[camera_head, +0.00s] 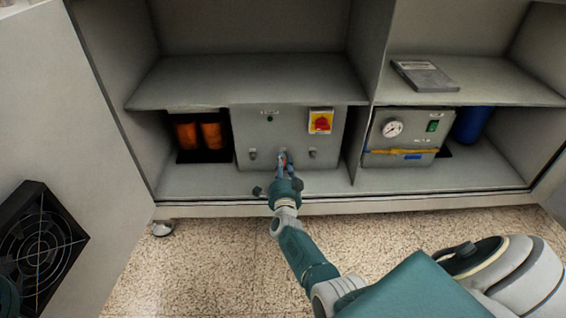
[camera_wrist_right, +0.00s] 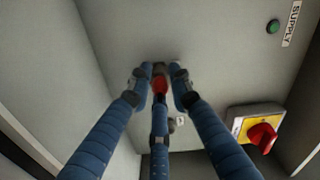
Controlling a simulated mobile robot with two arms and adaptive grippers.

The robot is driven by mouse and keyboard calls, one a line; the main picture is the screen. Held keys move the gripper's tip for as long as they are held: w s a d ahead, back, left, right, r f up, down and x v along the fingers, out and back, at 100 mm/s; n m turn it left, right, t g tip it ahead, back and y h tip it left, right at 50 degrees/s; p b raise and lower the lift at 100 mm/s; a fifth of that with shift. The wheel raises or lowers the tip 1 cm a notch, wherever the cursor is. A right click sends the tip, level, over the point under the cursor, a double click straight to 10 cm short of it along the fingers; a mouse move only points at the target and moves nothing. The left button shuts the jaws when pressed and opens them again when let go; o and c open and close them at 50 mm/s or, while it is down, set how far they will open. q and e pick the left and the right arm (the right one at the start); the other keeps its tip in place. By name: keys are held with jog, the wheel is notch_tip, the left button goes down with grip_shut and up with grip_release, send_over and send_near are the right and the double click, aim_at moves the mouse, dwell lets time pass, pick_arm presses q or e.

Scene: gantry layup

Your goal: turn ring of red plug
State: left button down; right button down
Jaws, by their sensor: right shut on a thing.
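The red plug (camera_wrist_right: 160,86) shows between my right gripper's fingers in the right wrist view, against the grey panel face. Its ring is mostly hidden by the fingertips. My right gripper (camera_wrist_right: 160,76) has blue ribbed fingers, closed around the plug with the dark tips at the panel. In the head view my right gripper (camera_head: 283,160) reaches the lower middle of the grey control box (camera_head: 255,135), at the middle one of its connectors, and covers the plug almost fully. My left gripper is not in view.
The box carries a red-and-yellow rotary switch (camera_head: 320,121) and a green lamp (camera_head: 270,119). Orange coils (camera_head: 200,135) stand left of it. A gauge box (camera_head: 405,135) and a blue cylinder (camera_head: 471,125) stand right, past a divider. A shelf (camera_head: 250,80) overhangs the box.

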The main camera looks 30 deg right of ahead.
jog(key=c, duration=1.5)
grip_release()
jog(key=shift+c, duration=0.2)
jog(key=v, duration=0.7)
jog(key=shift+s+a, duration=0.15)
jog(key=shift+s, duration=0.1)
